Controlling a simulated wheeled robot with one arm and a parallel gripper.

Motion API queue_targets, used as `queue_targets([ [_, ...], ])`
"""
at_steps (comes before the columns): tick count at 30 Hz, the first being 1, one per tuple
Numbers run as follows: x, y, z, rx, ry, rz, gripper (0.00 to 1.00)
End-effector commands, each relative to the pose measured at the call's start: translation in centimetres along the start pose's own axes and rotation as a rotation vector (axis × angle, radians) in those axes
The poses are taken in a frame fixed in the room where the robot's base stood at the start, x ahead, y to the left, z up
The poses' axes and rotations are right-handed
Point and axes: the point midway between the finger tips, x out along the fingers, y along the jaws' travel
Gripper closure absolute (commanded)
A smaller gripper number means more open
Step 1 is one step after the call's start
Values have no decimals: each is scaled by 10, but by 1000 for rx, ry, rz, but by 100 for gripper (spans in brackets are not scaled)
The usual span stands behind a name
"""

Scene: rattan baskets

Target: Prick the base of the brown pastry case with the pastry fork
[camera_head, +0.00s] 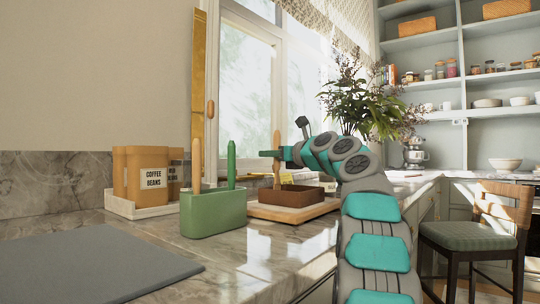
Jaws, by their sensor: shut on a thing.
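The brown pastry case (290,197) is a dark, square-sided open case on a pale wooden board (283,213) on the counter. My gripper (273,154), teal at the end of my arm, is shut on an upright wooden-handled tool (277,172), apparently the pastry fork. The gripper is above the left part of the case. The tool points straight down, and its lower end is at or behind the case's wall. Its tines and the case's base are hidden, so I cannot tell whether they touch.
A green holder (213,215) in front left holds a wooden-handled tool (196,160) and a green-handled tool (231,165). Coffee canisters (148,170) stand in a tray at left. A grey mat (85,268) lies front left. A plant (362,110) stands behind my arm.

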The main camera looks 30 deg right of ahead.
Motion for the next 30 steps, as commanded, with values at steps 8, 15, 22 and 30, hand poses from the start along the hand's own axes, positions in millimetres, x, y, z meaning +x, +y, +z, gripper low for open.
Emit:
queue_targets([
  [8, 0, 0, 0, 0, 0, 0, 100],
  [15, 0, 0, -3, 0, 0, 0, 100],
  [22, 0, 0, -6, 0, 0, 0, 100],
  [30, 0, 0, -8, 1, 0, 1, 100],
])
